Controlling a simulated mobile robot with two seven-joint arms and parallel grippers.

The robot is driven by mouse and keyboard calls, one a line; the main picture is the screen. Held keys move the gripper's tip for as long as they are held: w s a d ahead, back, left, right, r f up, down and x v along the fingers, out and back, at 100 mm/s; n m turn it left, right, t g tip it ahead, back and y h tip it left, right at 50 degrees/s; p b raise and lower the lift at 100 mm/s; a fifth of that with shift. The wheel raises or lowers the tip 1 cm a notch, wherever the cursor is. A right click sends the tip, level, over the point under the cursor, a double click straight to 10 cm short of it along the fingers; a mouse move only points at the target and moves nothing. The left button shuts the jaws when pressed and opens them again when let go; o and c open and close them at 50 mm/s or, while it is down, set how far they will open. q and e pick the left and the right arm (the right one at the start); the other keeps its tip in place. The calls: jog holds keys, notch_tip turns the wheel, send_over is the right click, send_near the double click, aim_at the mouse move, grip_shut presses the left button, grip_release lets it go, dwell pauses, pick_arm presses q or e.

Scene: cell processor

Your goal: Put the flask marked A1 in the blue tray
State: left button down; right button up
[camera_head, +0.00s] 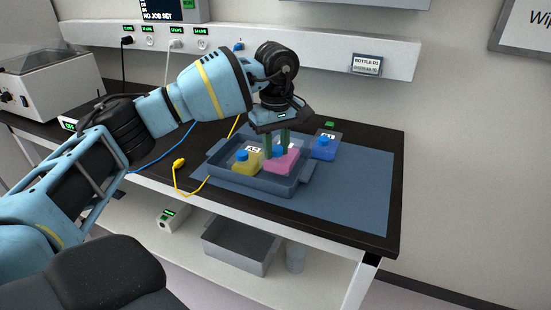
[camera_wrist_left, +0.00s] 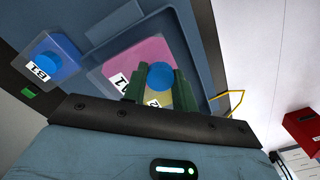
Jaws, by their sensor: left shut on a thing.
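The pink flask (camera_head: 283,161) has a blue cap and is within the walls of the blue tray (camera_head: 255,189); I cannot tell if it touches the tray floor. In the left wrist view, the pink flask's (camera_wrist_left: 143,53) label starts with A and seems to read A1. My left gripper (camera_head: 277,148) points down with its green fingers shut on that flask's blue cap (camera_wrist_left: 160,76). A yellow flask (camera_head: 250,163) marked A2 stands beside it in the tray, partly hidden in the left wrist view. My right gripper is not in view.
A blue flask (camera_head: 322,150) marked B1 stands outside the tray, behind it to the right. The blue mat (camera_head: 350,190) is clear at right. A yellow cable (camera_head: 178,165) lies left of the tray. A grey machine (camera_head: 45,80) stands at far left.

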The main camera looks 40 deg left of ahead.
aim_at(276, 160)
pick_arm(q)
jog(key=shift+f, duration=1.9)
jog(key=shift+f, duration=0.2)
jog(key=c, duration=1.1)
grip_release()
notch_tip(276, 160, up, 12)
jog(key=shift+r, duration=0.25)
